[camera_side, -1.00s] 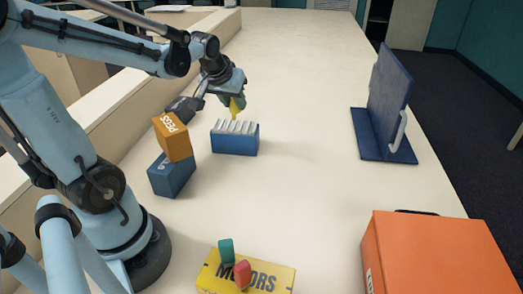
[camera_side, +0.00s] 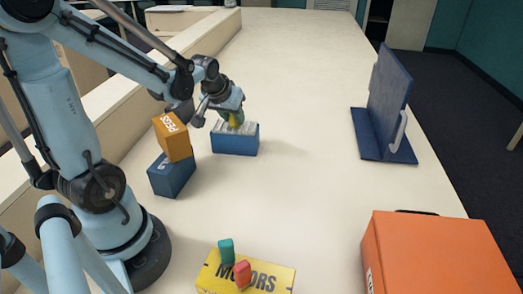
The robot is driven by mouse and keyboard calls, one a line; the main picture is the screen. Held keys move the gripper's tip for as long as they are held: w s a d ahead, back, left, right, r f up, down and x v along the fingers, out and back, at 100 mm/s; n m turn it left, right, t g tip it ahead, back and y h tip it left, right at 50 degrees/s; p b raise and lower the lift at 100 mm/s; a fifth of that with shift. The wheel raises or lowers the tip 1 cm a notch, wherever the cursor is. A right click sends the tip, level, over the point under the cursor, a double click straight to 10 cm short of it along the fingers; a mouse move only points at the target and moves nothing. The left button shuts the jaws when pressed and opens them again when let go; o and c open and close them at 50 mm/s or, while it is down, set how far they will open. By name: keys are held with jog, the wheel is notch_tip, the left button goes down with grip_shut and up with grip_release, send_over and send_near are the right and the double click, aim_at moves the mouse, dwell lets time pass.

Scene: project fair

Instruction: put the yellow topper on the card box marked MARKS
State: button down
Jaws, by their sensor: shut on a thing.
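My gripper (camera_side: 233,108) is shut on the yellow topper (camera_side: 235,120), pointing down. The topper is at the top of a blue box (camera_side: 235,144) with a row of white cards or dividers. I cannot tell whether it touches them. No lettering shows on this box's visible side. An orange box marked PEGS (camera_side: 173,138) sits turned on another blue box (camera_side: 172,177), whose white mark is partly hidden and not readable. A yellow box marked MOTORS (camera_side: 270,280) at the front has a teal topper (camera_side: 226,251) and a red topper (camera_side: 242,272) on it.
A large orange case (camera_side: 440,255) fills the front right. A dark blue upright panel on a base (camera_side: 390,105) stands at the right edge. A low ledge (camera_side: 110,95) runs along the left. The middle of the table is clear.

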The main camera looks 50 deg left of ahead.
jog(key=c, duration=0.8)
grip_release()
jog(key=v, duration=1.2)
jog(key=d+f+m+h, duration=0.1)
jog(key=d+m, duration=0.1)
jog(key=d, duration=0.2)
jog(key=d+f+m+t+h, duration=0.1)
jog(key=d+f+m, duration=0.1)
jog(key=d, duration=0.3)
jog(key=d+f+m+h, duration=0.1)
jog(key=d+f+m, duration=0.1)
jog(key=d, duration=0.3)
jog(key=shift+s+d+m+t, duration=0.25)
jog(key=shift+m+t, duration=0.15)
